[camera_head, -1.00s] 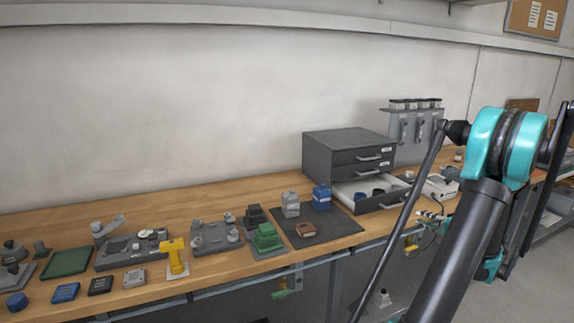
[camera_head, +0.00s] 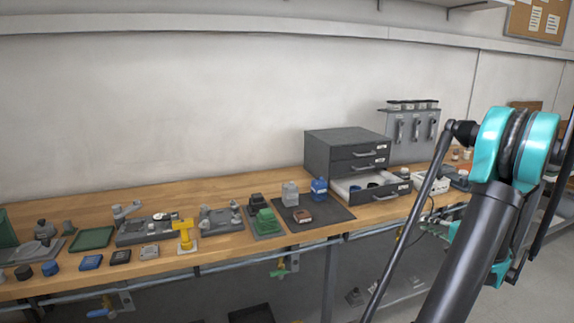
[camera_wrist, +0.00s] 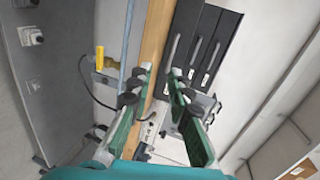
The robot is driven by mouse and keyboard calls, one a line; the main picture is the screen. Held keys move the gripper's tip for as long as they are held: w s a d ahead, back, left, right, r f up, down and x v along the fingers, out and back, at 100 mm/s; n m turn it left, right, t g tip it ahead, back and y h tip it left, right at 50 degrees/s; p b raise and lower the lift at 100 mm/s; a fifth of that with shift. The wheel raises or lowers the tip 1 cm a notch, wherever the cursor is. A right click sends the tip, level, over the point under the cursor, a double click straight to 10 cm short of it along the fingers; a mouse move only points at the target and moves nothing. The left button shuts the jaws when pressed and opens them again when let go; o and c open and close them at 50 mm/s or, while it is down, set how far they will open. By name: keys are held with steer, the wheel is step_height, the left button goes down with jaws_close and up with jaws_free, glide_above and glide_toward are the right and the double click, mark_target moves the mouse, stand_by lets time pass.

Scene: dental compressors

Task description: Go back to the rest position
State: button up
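My gripper (camera_wrist: 159,93) shows in the wrist view with its two green-backed fingers spread apart and nothing between them. It is open. Beyond the fingers that view shows the wooden bench edge (camera_wrist: 156,40) and the dark drawer cabinet (camera_wrist: 198,45), seen sideways. In the head view my arm fills the right side, in front of the right end of the bench. The gripper itself is not clearly visible there.
The wooden bench (camera_head: 80,285) holds a grey drawer cabinet (camera_head: 348,138) with its bottom drawer (camera_head: 398,190) pulled out. A dark mat (camera_head: 335,213) carries a blue bottle (camera_head: 319,189) and other small parts. Several fixtures and a yellow stand (camera_head: 185,234) are at left.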

steer(key=s+a+f+n+g, duration=0.2)
steer(key=s+a+n+g, duration=0.1)
steer(key=a, duration=0.8)
steer(key=s+a+f+n+g, duration=0.1)
steer(key=s+a+n+g, duration=0.2)
steer(key=a, duration=0.9)
steer(key=s+a+f+n+g+h, duration=0.2)
steer(key=s+a+n, duration=0.1)
steer(key=s, duration=0.6)
steer(key=s+a+f+n+g+h, duration=0.1)
steer(key=s+a+f+n+h, duration=0.2)
steer(key=s, duration=0.7)
steer(key=shift+a+f+n+g+h, duration=0.35)
steer(key=shift+a+n, duration=0.35)
steer(key=shift+a, duration=0.35)
steer(key=shift+w+r, duration=0.1)
